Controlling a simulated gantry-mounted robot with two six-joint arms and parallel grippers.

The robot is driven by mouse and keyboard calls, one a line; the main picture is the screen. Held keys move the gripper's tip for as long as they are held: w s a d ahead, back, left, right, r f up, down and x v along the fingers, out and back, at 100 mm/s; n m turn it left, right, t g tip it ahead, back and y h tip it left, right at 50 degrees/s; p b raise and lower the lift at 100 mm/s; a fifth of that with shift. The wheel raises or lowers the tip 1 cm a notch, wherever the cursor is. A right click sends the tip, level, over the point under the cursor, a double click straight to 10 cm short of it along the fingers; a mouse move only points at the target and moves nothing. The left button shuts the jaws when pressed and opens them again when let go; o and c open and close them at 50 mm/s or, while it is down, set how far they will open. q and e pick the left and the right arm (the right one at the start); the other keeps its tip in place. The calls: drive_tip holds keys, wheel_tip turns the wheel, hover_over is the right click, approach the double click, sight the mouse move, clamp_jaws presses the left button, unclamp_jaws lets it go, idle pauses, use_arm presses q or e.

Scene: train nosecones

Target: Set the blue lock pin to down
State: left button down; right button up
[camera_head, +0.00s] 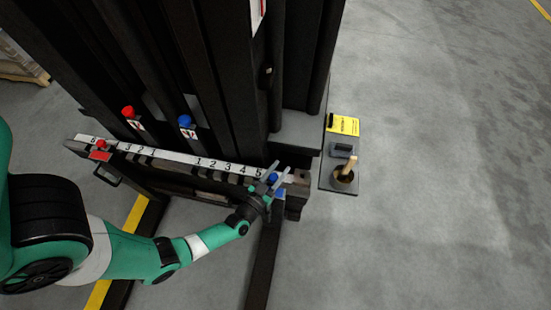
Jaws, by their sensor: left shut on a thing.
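A blue pin knob (273,178) shows at the right end of the white numbered strip on the dark machine, just above a blue label (280,193). My left gripper (276,170) reaches in from the lower left and is shut on this blue pin, with its fingers on either side of the knob. The fingers hide part of the pin, so its exact height is hard to tell. My right gripper is not in view.
A second blue knob (185,121) and a red knob (128,111) stand behind the numbered strip (190,157). A red pin (100,143) is at the strip's left end. A plate with a wooden-handled lever (348,168) is at right. Open floor lies beyond.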

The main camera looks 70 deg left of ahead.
use_arm(q)
drive_tip(key=shift+s+f, duration=0.2)
drive_tip(key=shift+f, duration=0.2)
drive_tip(key=c, duration=0.8)
unclamp_jaws()
drive_tip(key=o, duration=0.3)
drive_tip(key=shift+s+a+r, duration=0.1)
drive_tip(key=shift+a, duration=0.1)
drive_tip(key=shift+o, duration=0.2)
drive_tip(key=shift+d, duration=0.1)
drive_tip(key=shift+r, duration=0.1)
drive_tip(key=shift+s+d, duration=0.15)
drive_tip(key=shift+d, duration=0.05)
drive_tip(key=p+v, duration=0.4)
drive_tip(key=v, duration=0.7)
